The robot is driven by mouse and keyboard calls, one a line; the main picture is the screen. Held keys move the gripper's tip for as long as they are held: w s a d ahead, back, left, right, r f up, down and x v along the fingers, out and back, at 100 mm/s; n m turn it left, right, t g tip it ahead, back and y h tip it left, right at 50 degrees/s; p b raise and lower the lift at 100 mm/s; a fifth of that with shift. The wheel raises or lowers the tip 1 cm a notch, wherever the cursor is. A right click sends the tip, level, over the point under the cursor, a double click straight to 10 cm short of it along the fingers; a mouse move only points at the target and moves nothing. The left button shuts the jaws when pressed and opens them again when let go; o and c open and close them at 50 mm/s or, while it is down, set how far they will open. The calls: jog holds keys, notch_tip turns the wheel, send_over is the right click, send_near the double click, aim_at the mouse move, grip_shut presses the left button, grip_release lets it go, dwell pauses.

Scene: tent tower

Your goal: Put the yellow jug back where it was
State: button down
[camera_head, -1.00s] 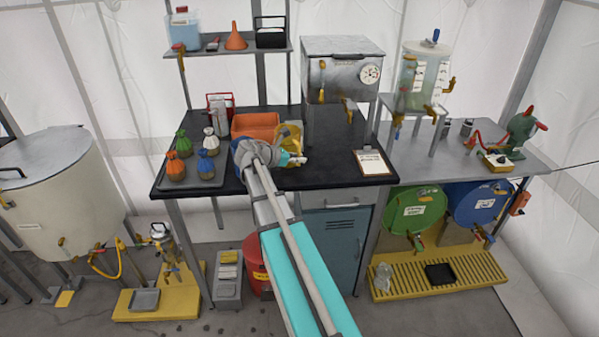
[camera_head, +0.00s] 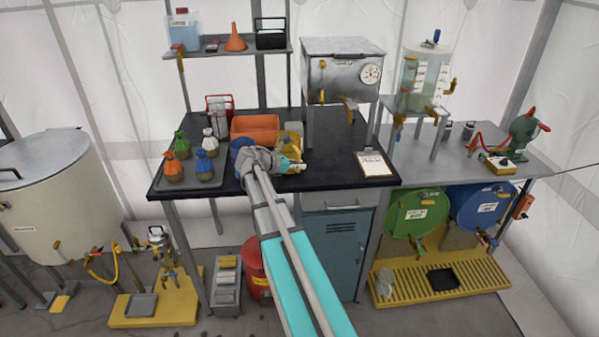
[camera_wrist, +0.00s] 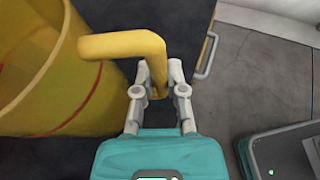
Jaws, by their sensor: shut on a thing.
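The yellow jug (camera_wrist: 40,75) fills the left of the wrist view, with a red line around its wall. Its thick bent handle (camera_wrist: 130,45) runs between my fingertips. My gripper (camera_wrist: 160,85) is shut on that handle. In the head view the jug (camera_head: 289,146) is at the black worktop (camera_head: 325,177), in front of the orange bin's right end, partly hidden by my gripper (camera_head: 288,165). I cannot tell whether its base touches the worktop.
An orange bin (camera_head: 255,127) stands behind my wrist. Several tied sacks (camera_head: 206,167) are on a tray to the left. A metal tank (camera_head: 340,75) stands at the back right, and a clipboard (camera_head: 373,164) lies at the right. The worktop's front right is clear.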

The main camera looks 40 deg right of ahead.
jog(key=shift+f+b, duration=0.3)
jog(key=shift+f, duration=0.25)
jog(key=shift+f, duration=0.1)
jog(key=c, duration=0.7)
grip_release()
jog(key=shift+r, duration=0.25)
jog(key=p+v, duration=0.4)
jog(key=v, duration=0.8)
jog(key=shift+p, duration=0.35)
jog(key=shift+f, duration=0.15)
